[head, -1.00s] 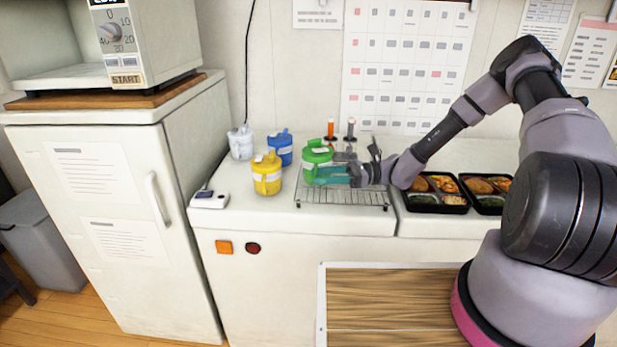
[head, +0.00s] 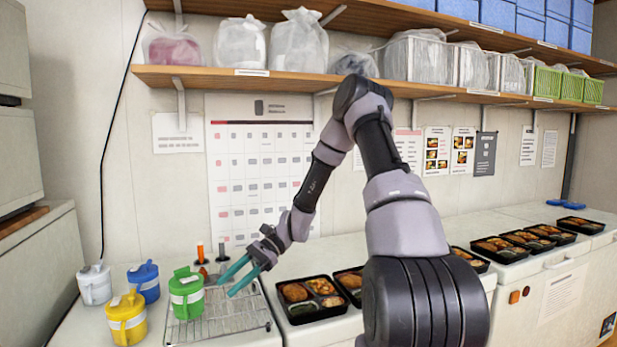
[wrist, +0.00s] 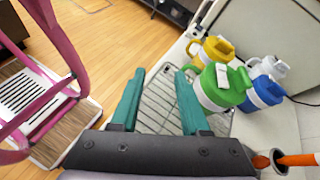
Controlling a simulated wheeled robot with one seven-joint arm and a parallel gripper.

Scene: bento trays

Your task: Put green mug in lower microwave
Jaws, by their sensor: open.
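The green mug (head: 186,294) stands upright on the left part of the wire rack (head: 228,322) on the counter, its lid on. My gripper (head: 225,288) is open and empty, to the right of the mug and above the rack. In the wrist view my gripper (wrist: 156,80) has its teal fingers spread, and the green mug (wrist: 222,88) is outside them, beside the right finger. I cannot tell whether that finger touches it. The lower microwave (head: 18,158) shows only in part at the left edge; its front and inside are out of view.
A yellow mug (head: 126,318), a blue mug (head: 144,282) and a white mug (head: 95,284) stand close left of the green mug. An orange-topped bottle (head: 200,252) is behind the rack. Bento trays (head: 312,298) line the counter at right. A shelf (head: 240,72) hangs above.

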